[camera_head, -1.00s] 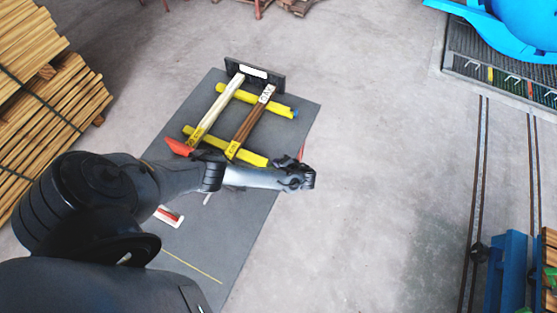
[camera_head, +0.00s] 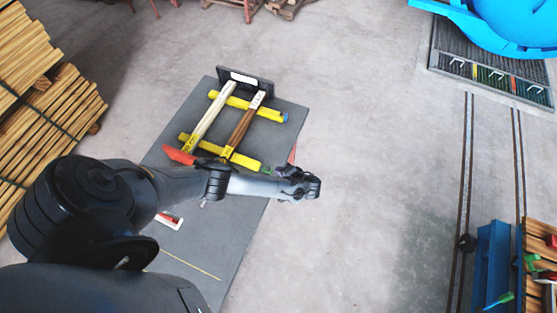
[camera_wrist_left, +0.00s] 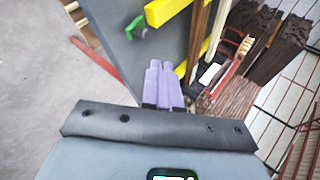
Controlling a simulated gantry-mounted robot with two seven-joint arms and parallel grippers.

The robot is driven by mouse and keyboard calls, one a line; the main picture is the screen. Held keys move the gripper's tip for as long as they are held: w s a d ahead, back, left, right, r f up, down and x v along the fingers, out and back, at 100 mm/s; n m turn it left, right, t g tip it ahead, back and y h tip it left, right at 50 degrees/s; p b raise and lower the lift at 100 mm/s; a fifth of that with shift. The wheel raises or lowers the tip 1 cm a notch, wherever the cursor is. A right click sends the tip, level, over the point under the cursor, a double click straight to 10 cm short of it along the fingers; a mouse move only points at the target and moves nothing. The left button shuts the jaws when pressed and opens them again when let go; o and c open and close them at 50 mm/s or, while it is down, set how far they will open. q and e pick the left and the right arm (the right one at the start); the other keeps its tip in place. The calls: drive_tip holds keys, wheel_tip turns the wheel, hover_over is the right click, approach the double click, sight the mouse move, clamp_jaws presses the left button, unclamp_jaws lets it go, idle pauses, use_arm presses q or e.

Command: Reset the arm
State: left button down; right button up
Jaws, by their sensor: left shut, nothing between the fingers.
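My left arm reaches in from the left in the head view, across the grey mat (camera_head: 240,225). Its gripper (camera_head: 312,186) hangs at the right edge of the mat. In the left wrist view the two purple fingers of the left gripper (camera_wrist_left: 162,72) are together with nothing between them. Beyond the fingers lie a yellow bar (camera_wrist_left: 168,10) and a small green piece (camera_wrist_left: 136,27), apart from them. My right gripper is in neither view.
On the mat, white and brown wooden bars (camera_head: 243,127) lie across yellow bars (camera_head: 250,106), by a black block (camera_head: 245,78). Stacked timber (camera_head: 50,120) stands left. A blue machine (camera_head: 500,20), rails (camera_head: 466,180) and a blue cart (camera_head: 490,265) are right. The middle floor is clear.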

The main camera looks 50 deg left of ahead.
use_arm(q)
drive_tip(key=shift+d+r, duration=0.3)
drive_tip(key=shift+d, duration=0.05)
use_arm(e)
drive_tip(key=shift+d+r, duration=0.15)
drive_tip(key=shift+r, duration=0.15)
